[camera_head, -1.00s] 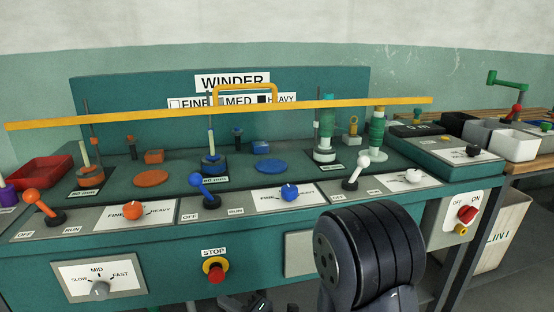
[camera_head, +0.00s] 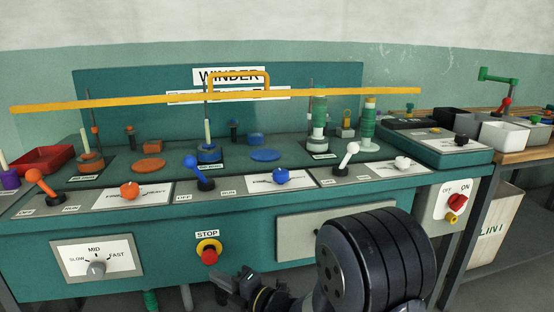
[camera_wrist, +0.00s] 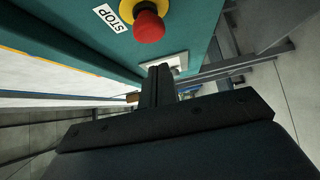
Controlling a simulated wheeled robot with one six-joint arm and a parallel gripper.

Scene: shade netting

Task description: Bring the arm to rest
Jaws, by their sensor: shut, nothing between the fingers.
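My arm's dark, rounded link (camera_head: 370,265) fills the lower middle of the head view. My gripper (camera_head: 222,282) shows small and dark at the bottom, in front of the winder's front face and just below the red STOP button (camera_head: 209,254). In the wrist view the gripper (camera_wrist: 160,72) is shut and empty, its fingers together. The STOP button (camera_wrist: 149,24) is above the fingertips there, apart from them.
The teal winder bench (camera_head: 150,222) spans the view, with levers, knobs and spools on top. A long yellow bar (camera_head: 130,104) crosses above it. A red switch (camera_head: 457,202) is on the right panel.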

